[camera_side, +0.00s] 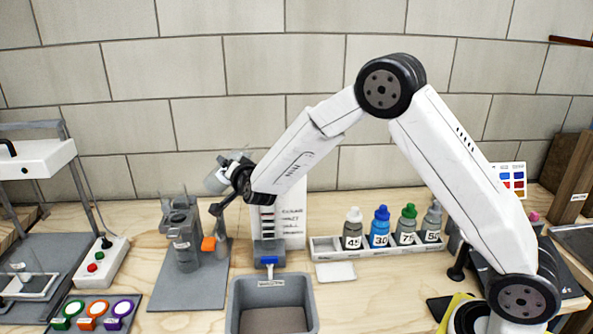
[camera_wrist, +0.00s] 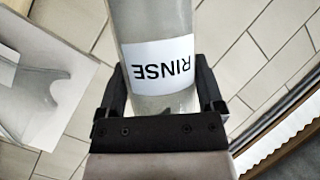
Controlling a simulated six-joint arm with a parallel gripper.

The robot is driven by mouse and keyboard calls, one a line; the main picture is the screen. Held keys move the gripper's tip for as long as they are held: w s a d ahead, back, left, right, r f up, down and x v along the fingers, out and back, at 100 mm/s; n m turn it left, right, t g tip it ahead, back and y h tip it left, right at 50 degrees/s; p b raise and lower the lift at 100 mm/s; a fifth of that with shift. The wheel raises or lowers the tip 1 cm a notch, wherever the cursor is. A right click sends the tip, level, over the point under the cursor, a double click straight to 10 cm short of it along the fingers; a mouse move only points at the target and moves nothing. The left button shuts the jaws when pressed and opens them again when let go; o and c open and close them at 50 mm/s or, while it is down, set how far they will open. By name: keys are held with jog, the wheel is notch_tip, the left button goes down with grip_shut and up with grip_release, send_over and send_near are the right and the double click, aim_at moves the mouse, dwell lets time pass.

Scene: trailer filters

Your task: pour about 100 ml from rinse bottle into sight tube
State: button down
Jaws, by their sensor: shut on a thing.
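My gripper (camera_side: 238,174) is shut on the rinse bottle (camera_side: 216,182), a pale grey cylinder held raised and tilted. In the wrist view, the bottle (camera_wrist: 158,20) sits between the black fingers of my gripper (camera_wrist: 160,88), and its white label reads RINSE upside down. Its mouth and any stream are not clear. What looks like the sight tube (camera_side: 267,218), a narrow upright piece with dark scale marks and a blue fitting at its foot, stands right of and below my gripper. The level inside it cannot be read.
A grey open bin (camera_side: 233,305) stands in front of the tube. A rack (camera_side: 328,253) of several capped bottles is at right. A switch box (camera_side: 100,262) lies further left.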

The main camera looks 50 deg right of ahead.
jog(key=shift+w+a+f+m+t, duration=0.15)
jog(key=shift+f+m, duration=0.25)
jog(key=shift+f, duration=0.45)
jog(key=shift+w+f+m+t, duration=0.1)
jog(key=shift+f+m+t, duration=0.25)
jog(key=shift+f, duration=0.45)
dwell(0.3)
jog(key=shift+w+a+r+m+t, duration=0.1)
jog(key=shift+a+r+m+t, duration=0.15)
jog(key=shift+r+m, duration=0.4)
dwell(1.3)
jog(key=shift+f+m+t+h, duration=0.25)
jog(key=shift+f+m+h, duration=0.05)
jog(key=shift+m, duration=0.6)
dwell(0.8)
jog(key=shift+s+d+r+m+t+h, duration=0.1)
jog(key=shift+d+r+m+t+h, duration=0.15)
jog(key=shift+m, duration=0.2)
jog(key=shift+s+r+m+t+h, duration=0.15)
jog(key=shift+r+m, duration=0.15)
jog(key=shift+m, duration=0.15)
dwell(1.5)
